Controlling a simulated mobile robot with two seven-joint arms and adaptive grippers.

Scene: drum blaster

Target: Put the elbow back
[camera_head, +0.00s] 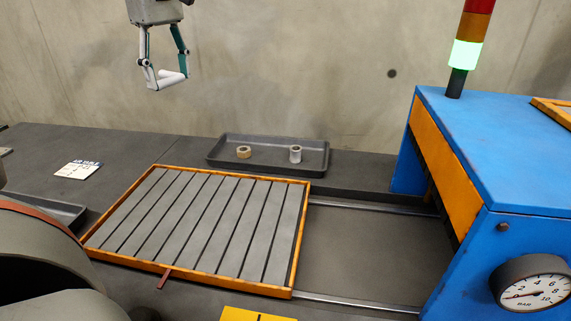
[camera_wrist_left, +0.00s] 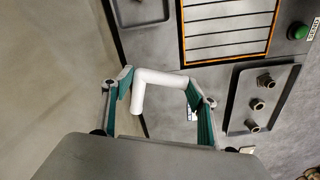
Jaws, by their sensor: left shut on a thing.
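My left gripper (camera_head: 166,78) is high at the upper left of the head view, in front of the concrete wall. It is shut on the white elbow (camera_head: 172,80), a bent pipe piece, and holds it well above the bench. In the left wrist view the elbow (camera_wrist_left: 160,78) shows its bend between the two green-padded fingers of the left gripper (camera_wrist_left: 160,92). One end points down in that picture, the other reaches the right finger. My right gripper is not in view.
A dark tray (camera_head: 268,166) at the back holds a tan ring (camera_head: 244,152) and a pale cylinder (camera_head: 295,154). The orange-framed slatted rack (camera_head: 200,222) lies on rails before the blue machine (camera_head: 500,150). In the wrist view, another tray (camera_wrist_left: 276,76) holds several metal fittings.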

